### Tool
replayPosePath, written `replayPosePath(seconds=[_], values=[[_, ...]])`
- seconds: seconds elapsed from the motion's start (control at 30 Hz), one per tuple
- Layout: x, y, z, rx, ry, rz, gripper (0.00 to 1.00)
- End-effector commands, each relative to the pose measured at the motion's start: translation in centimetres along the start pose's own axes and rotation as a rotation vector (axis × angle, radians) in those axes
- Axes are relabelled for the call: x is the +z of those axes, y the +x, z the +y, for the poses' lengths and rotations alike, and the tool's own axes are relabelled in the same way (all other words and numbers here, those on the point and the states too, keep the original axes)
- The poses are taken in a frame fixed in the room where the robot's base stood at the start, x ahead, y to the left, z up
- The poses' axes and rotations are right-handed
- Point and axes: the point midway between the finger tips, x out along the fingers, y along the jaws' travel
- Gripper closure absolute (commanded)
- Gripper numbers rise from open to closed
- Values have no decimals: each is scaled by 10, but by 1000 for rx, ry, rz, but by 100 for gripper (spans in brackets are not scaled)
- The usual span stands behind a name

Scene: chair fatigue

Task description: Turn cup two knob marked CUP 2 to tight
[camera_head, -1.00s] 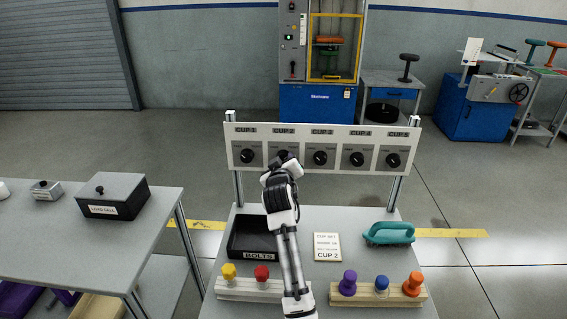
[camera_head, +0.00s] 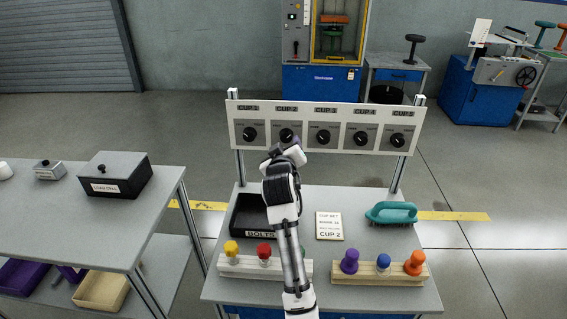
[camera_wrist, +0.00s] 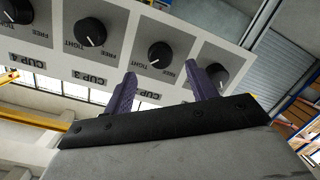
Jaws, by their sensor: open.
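The white panel (camera_head: 325,150) carries a row of black knobs under labels CUP 1 to CUP 5. The CUP 2 knob (camera_head: 286,135) is second from left, just above my gripper (camera_head: 290,150) in the head view, where the fingers are hard to make out. In the wrist view the panel appears upside down. There the CUP 2 knob (camera_wrist: 160,55) is a round black dial with a small white mark, seen between and beyond the two purple fingers of my gripper (camera_wrist: 163,68). The fingers are open and hold nothing. I cannot tell its exact setting.
The CUP 3 knob (camera_wrist: 90,32) and CUP 1 knob (camera_wrist: 217,73) flank it closely. Below the panel are a black BOLTS tray (camera_head: 236,218), a CUP 2 card (camera_head: 329,226), a teal brush (camera_head: 391,213) and wooden racks with coloured pegs (camera_head: 380,272).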

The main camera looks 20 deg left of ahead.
Motion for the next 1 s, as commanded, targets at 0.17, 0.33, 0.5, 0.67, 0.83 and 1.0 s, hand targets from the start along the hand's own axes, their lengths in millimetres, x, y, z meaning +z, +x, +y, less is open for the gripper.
replayPosePath(seconds=[0.17,0.33,0.5,0.67,0.83,1.0], values=[[2,-40,-1,1,1,2,43],[1,-68,-1,0,0,1,43],[0,-82,0,0,0,0,43],[0,-85,0,-1,-1,-1,43],[0,-85,0,-1,0,-1,43],[0,-85,0,-1,0,0,43]])
